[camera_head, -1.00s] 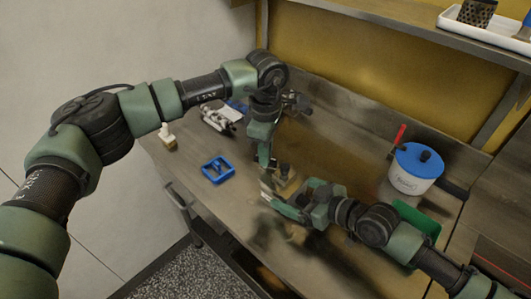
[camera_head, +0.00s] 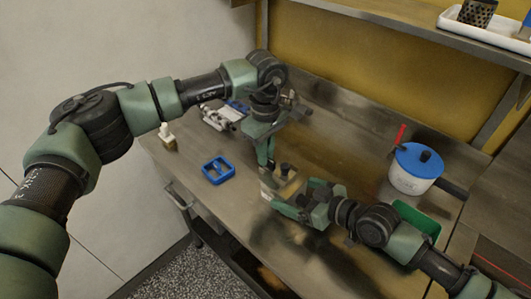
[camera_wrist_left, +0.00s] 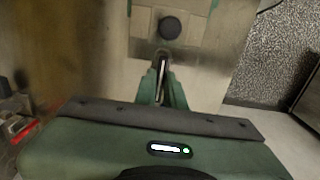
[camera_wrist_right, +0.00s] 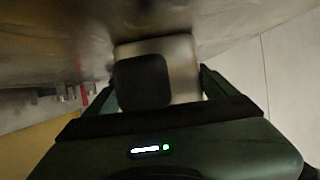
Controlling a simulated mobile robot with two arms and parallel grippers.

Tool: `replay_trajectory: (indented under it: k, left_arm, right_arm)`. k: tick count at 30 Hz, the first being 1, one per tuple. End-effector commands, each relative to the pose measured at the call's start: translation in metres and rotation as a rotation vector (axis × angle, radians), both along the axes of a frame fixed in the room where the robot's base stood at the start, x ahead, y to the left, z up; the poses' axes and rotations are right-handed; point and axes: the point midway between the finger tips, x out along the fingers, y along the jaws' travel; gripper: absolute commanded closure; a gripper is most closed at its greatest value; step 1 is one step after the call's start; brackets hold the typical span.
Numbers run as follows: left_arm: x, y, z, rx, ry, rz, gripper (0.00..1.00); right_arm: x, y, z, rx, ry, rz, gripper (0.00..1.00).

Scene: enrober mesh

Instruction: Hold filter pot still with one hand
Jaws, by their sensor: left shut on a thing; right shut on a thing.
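A small pale metal piece with a round black knob, which appears to be the filter pot (camera_head: 287,186), is at the front middle of the steel bench. It shows in the left wrist view (camera_wrist_left: 208,38) and in the right wrist view (camera_wrist_right: 182,52). My right gripper (camera_head: 277,198) is shut on it, with a finger at either side. My left gripper (camera_head: 268,166) points down just beside it. Its fingers (camera_wrist_left: 162,68) are shut on a thin pale thing, mostly hidden between them. I cannot tell whether that thing touches the pot.
A blue square frame (camera_head: 217,170) lies left on the bench, with a small white-topped bottle (camera_head: 167,137) beyond it. A metal device (camera_head: 219,118) stands behind. A white tub with a blue lid (camera_head: 417,168) and a green tray (camera_head: 418,219) are at right. The bench between is clear.

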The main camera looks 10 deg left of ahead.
Motion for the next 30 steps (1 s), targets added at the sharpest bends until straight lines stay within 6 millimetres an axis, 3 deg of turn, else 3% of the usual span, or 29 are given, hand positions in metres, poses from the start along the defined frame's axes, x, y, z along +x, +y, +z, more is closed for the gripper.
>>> replay_trajectory:
  k: [6, 9, 20, 25, 30]
  left_arm:
    - [0.001, 0.001, 0.001, 0.002, -0.003, 0.001, 1.0]
    - [0.001, 0.001, 0.001, 0.002, -0.003, 0.001, 0.67]
    - [0.0, 0.0, 0.003, 0.0, -0.001, 0.001, 0.67]
    - [0.001, 0.0, 0.024, 0.0, -0.005, 0.001, 0.67]
    - [0.002, 0.0, 0.061, 0.0, -0.005, 0.001, 0.67]
  right_arm:
    - [0.0, -0.001, -0.001, -0.002, 0.002, 0.0, 0.8]
    - [0.0, -0.001, -0.001, -0.002, 0.002, 0.0, 0.8]
    - [0.0, 0.0, -0.001, -0.002, 0.002, 0.0, 0.8]
    - [0.0, 0.0, -0.001, -0.002, 0.002, 0.001, 0.8]
    - [0.0, 0.0, -0.001, -0.002, 0.002, 0.001, 0.8]
